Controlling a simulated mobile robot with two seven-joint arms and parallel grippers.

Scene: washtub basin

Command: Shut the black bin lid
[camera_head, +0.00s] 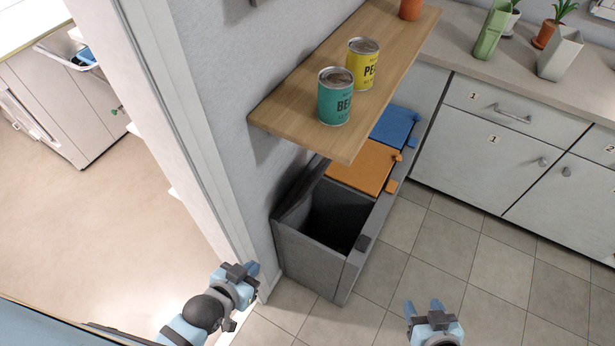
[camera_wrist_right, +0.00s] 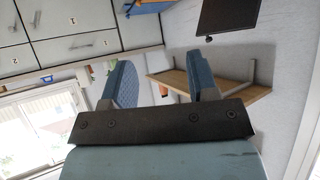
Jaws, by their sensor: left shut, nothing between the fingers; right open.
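The black bin (camera_head: 312,262) stands at the near end of a row of bins, with its dark opening showing. Its black lid (camera_head: 301,194) is raised and leans back by the wall, partly under the shelf. A dark flat panel (camera_wrist_right: 228,14) with a small tab in the right wrist view looks like this lid. My left gripper (camera_head: 240,274) is shut and empty, left of the bin near the wall's edge. My right gripper (camera_head: 423,306) is open and empty, right of the bin and apart from it; its spread fingers (camera_wrist_right: 162,84) show in the wrist view.
An orange lid (camera_head: 362,166) and a blue lid (camera_head: 394,126) lie shut behind the black bin. A wooden shelf (camera_head: 290,112) overhangs the bins, carrying a teal can (camera_head: 335,102) and a yellow can (camera_head: 362,66). Cabinets (camera_head: 480,150) stand right. The tiled floor (camera_head: 470,260) is clear.

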